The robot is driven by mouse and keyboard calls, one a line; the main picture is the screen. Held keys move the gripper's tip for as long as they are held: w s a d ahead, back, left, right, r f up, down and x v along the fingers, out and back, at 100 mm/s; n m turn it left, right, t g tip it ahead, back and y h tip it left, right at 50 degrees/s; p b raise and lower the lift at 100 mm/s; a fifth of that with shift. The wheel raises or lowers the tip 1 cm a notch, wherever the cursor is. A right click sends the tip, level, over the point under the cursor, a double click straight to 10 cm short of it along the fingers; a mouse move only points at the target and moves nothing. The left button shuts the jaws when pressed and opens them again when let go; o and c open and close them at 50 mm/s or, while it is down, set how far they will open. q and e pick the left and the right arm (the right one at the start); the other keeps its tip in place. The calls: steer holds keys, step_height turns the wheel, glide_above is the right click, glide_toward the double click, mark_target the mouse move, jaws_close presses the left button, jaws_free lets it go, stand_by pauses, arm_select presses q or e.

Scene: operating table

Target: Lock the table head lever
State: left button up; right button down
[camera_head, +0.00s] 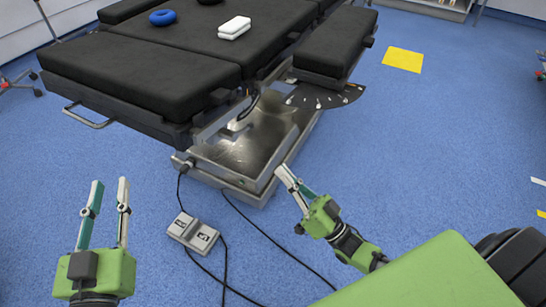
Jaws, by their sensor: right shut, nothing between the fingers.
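The operating table has black pads (140,75) and a steel base (240,150). A black curved handle (252,100) stands above the base, beside a pale block; I cannot tell whether it is the table head lever or how it is set. A small knob (188,164) sits at the base's front left corner. My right gripper (281,170) is shut and empty, its tips by the base's right front edge; contact is unclear. My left gripper (107,184) is open and empty, pointing up over the floor at lower left, apart from the table.
A grey foot pedal (193,233) with black cables lies on the blue floor between my arms. A metal loop (88,117) sticks out at the table's left. A dark fan-shaped plate (320,97) juts out under the right pad. Floor to the right is clear around a yellow sheet (403,60).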

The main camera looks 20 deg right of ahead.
steer(key=shift+v, duration=1.15)
